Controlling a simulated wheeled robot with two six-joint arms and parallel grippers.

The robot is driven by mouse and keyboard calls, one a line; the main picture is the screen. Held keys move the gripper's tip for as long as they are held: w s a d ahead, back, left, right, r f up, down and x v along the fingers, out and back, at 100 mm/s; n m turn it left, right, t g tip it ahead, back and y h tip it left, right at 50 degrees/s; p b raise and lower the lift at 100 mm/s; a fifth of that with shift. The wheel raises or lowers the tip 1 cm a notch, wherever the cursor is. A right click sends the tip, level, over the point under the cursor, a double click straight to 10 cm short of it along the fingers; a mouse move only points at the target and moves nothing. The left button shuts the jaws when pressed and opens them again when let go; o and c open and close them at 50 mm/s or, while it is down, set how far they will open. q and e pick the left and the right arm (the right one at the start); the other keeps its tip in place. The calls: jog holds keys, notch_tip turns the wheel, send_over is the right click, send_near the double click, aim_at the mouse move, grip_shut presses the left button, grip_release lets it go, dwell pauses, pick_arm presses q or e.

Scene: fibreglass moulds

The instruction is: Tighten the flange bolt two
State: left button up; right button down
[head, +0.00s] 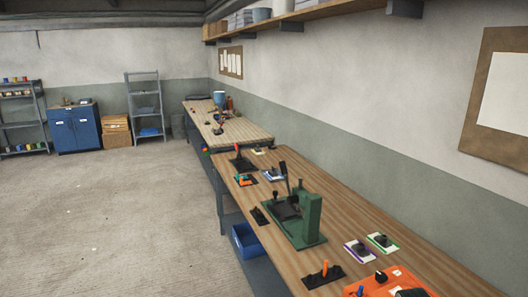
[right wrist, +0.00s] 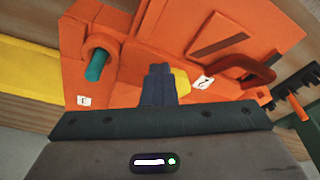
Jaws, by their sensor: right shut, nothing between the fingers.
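The orange mould (right wrist: 130,40) fills much of the right wrist view, and part of it shows at the bottom right of the head view (head: 400,277). A teal bolt (right wrist: 96,66) sits in a round orange collar beside a white tag (right wrist: 84,101). A yellow part (right wrist: 182,82), perhaps a bolt, is partly hidden behind my fingers, next to another white tag (right wrist: 203,82). The tag marks are hard to read. My right gripper (right wrist: 160,72) is shut and empty, its dark fingertips in front of the yellow part; I cannot tell if they touch. My left gripper is not in view.
A dark orange handle (right wrist: 248,70) rises from the mould on the right. A yellow strip (right wrist: 30,75) lies at the left. On the wooden bench (head: 345,222) stand a green press (head: 311,217), an orange-handled lever (head: 324,272) and small tagged fixtures. The floor left is clear.

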jog(key=shift+w+a+r+p, duration=0.15)
jog(key=shift+r+p, duration=0.05)
jog(key=shift+p, duration=0.15)
jog(key=shift+w+a+f, duration=0.1)
jog(key=shift+w+a, duration=0.3)
jog(key=shift+a, duration=0.25)
jog(key=shift+w, duration=0.1)
jog(key=shift+w+a, duration=0.2)
jog(key=shift+a, duration=0.1)
jog(key=shift+w, duration=0.1)
jog(key=shift+a+f, duration=0.1)
jog(key=shift+a, duration=0.15)
notch_tip(320, 180, up, 6)
jog(key=shift+s, duration=0.2)
dwell(0.5)
jog(key=shift+a, duration=0.1)
